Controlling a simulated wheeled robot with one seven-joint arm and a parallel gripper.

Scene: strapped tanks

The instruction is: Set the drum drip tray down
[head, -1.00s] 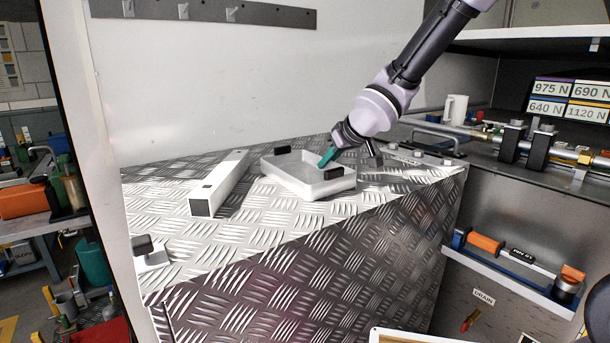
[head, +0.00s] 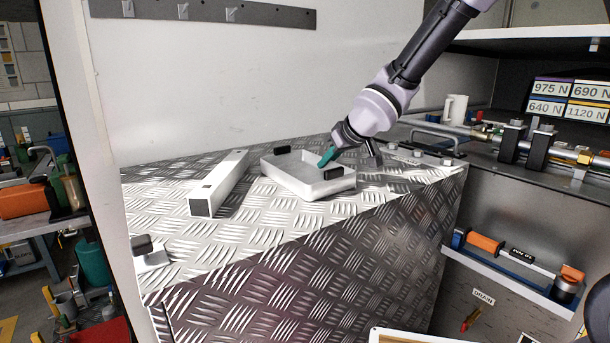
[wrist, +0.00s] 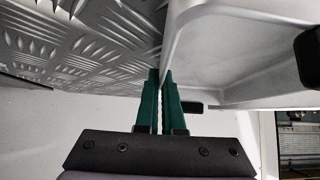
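The drum drip tray (head: 290,183) is a shallow white tray with two black grips on opposite sides. It appears level at the tread-plate top (head: 250,226); I cannot tell if it fully touches. My gripper (head: 326,158) reaches down to the tray's far right wall. In the wrist view, my green fingers (wrist: 160,78) are close together with the thin tray wall (wrist: 178,45) between them, so they look shut on it. One black grip (wrist: 308,55) shows at the right of that view. The tray's underside is hidden.
A white square tube (head: 219,184) lies just left of the tray. A small white bracket with a black block (head: 147,252) sits at the front left. A pale wall (head: 220,90) rises behind. Clamps and a pipe (head: 560,150) stand on the right shelf. Tread plate in front of the tray is clear.

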